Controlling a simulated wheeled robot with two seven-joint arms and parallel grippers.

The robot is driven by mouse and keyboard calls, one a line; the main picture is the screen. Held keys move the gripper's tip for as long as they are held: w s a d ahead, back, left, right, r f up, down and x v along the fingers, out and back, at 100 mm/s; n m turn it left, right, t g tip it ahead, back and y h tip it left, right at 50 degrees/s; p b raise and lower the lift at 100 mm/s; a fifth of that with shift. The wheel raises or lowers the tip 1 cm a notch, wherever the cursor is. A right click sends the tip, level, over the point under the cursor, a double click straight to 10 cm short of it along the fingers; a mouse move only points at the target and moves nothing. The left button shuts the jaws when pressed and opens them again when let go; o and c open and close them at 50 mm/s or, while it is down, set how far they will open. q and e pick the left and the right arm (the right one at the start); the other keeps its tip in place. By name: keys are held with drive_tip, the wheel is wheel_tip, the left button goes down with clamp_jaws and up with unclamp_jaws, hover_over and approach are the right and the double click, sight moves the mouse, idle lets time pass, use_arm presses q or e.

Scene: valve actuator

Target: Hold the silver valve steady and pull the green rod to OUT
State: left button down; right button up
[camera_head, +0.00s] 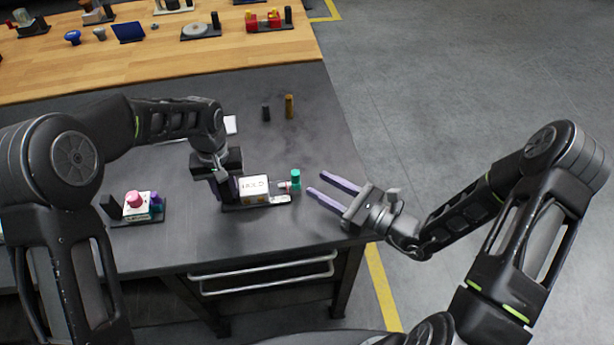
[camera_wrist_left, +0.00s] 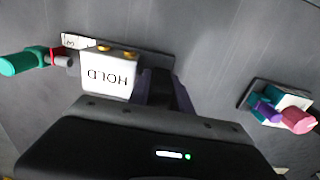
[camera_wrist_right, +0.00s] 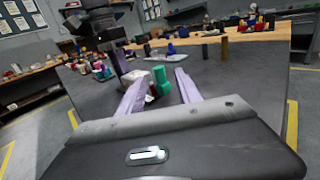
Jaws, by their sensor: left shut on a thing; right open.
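The silver valve, a pale block marked HOLD (camera_head: 255,185), sits on a dark base plate on the grey table; it also shows in the left wrist view (camera_wrist_left: 108,78). The green rod (camera_head: 296,178) sticks out from its right side, with a red collar visible in the left wrist view (camera_wrist_left: 22,62). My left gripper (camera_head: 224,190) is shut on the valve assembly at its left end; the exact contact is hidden. My right gripper (camera_head: 316,183) is open and empty, its lilac fingers pointing at the rod from the right. In the right wrist view the green rod (camera_wrist_right: 160,78) appears between the fingertips.
A fixture with a pink knob (camera_head: 134,199) stands left on the table. Two small posts, one dark (camera_head: 266,112) and one brown (camera_head: 289,106), stand behind the valve. A wooden bench (camera_head: 180,60) with several fixtures lies at the back. The table's right edge is close to my right gripper.

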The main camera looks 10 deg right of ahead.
use_arm(q)
drive_tip(key=shift+s+a+f, duration=0.2)
drive_tip(key=shift+f, duration=0.1)
use_arm(e)
drive_tip(key=v, duration=0.4)
drive_tip(key=shift+s+d, duration=0.15)
use_arm(q)
drive_tip(key=c, duration=1.6)
unclamp_jaws()
drive_tip(key=o, duration=0.3)
drive_tip(key=shift+w, duration=0.2)
use_arm(e)
drive_tip(key=shift+f, duration=0.1)
use_arm(q)
drive_tip(key=shift+o, duration=1.1)
drive_tip(key=shift+d+r, duration=0.1)
drive_tip(key=shift+r, duration=0.1)
wheel_tip(320, 180, up, 12)
